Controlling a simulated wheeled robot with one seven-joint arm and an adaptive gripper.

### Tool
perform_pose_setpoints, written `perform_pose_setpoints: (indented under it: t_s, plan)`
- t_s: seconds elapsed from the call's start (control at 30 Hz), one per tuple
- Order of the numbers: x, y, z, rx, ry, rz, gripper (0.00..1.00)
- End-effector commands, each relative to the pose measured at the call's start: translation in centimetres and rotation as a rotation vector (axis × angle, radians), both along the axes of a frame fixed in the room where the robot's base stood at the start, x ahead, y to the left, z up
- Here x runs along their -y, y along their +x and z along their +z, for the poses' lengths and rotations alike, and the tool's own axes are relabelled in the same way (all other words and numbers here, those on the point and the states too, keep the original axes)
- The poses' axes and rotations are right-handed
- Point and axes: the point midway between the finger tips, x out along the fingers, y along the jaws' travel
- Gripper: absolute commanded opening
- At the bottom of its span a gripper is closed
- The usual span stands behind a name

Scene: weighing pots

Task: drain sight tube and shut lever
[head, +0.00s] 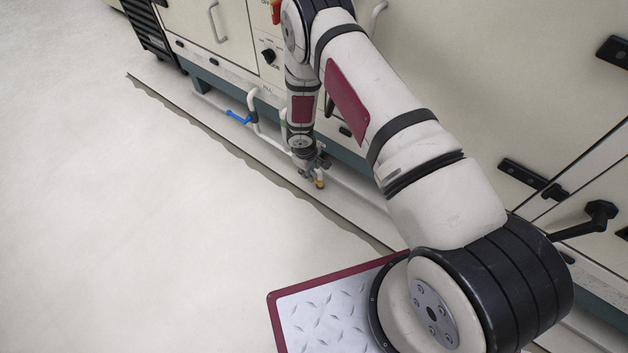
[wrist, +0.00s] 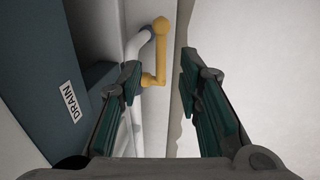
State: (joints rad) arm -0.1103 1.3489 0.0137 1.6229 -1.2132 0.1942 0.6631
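A yellow lever (wrist: 160,50) sits on a pale pipe (wrist: 138,45) in the wrist view, beyond my fingers. It has a bend, with a short lower arm close to the left fingertip; I cannot tell whether they touch. My gripper (wrist: 157,88) is open, with a wide gap between its green-padded fingers. In the head view my gripper (head: 312,172) is low by the cabinet base, with a bit of the yellow lever (head: 320,184) at its tip. A DRAIN label (wrist: 70,102) is on the dark teal face at left. The sight tube cannot be made out clearly.
A blue handle (head: 238,117) on a white pipe (head: 253,105) is left of my arm at the cabinet base. A black crank handle (head: 600,213) juts out at far right. The pale floor (head: 130,220) to the left is clear.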

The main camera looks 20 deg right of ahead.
Motion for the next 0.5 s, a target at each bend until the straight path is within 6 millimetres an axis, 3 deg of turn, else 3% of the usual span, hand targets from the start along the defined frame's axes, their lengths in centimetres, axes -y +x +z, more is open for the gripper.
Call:
perform_pose_setpoints:
  t_s: [0.03, 0.2, 0.5]
  plan:
    - [0.2, 0.0, -1.4, -0.001, 0.0, -0.001, 0.32]
    - [0.6, 0.4, -4.4, 0.0, 0.001, -0.001, 0.32]
    - [1.0, 0.8, -6.9, 0.001, 0.0, 0.001, 0.32]
